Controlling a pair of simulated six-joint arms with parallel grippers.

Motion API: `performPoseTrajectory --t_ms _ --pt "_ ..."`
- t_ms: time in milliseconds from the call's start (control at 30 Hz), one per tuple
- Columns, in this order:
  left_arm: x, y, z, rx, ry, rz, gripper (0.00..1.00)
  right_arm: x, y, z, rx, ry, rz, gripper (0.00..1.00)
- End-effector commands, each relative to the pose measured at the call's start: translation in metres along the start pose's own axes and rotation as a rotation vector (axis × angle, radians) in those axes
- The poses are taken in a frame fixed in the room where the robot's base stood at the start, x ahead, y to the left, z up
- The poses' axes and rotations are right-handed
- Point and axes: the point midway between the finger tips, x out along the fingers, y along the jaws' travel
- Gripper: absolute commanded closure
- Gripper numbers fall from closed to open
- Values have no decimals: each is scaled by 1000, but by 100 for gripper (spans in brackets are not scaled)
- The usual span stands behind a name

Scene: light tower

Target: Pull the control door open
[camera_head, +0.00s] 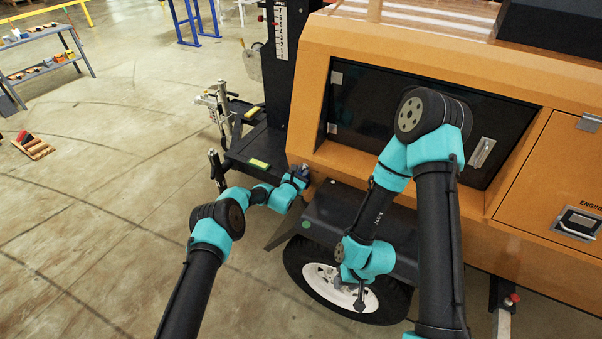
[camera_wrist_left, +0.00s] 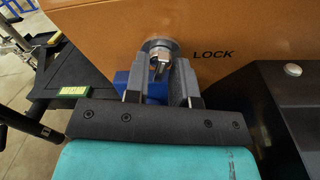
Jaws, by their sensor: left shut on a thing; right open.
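The control door looks to be the dark panel (camera_head: 365,112) in the orange machine side, with a silver handle (camera_head: 482,152) at its right. It appears closed, partly hidden behind my right arm. My left gripper (camera_head: 303,172) is at the orange body's lower left corner. In the left wrist view, my left gripper (camera_wrist_left: 160,78) is shut around a metal lock fitting (camera_wrist_left: 160,48) beside the word LOCK; a blue part shows between and beside the fingers. My right gripper (camera_head: 360,298) is open, pointing down in front of the wheel, away from the door.
A black fender (camera_head: 335,212) and wheel (camera_head: 300,262) lie below the door. An orange engine door (camera_head: 555,180) with a latch (camera_head: 578,222) is at the right. A black mast (camera_head: 283,70) stands at the left.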

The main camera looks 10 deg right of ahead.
Motion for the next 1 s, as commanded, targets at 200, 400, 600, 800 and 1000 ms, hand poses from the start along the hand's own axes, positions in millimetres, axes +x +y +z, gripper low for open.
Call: performPoseTrajectory --t_ms 200,400,600,800,1000 --pt "0 0 0 0 0 -1 100 0 0 0 0 0 0 57" --pt "0 -1 0 16 0 3 100 0 0 0 0 0 0 57" --pt "0 -1 0 78 0 18 100 0 0 0 0 0 0 57" --pt "0 -1 0 196 0 45 100 0 0 0 0 0 0 57" --pt "0 -2 -1 343 0 79 100 0 0 0 0 0 0 57"
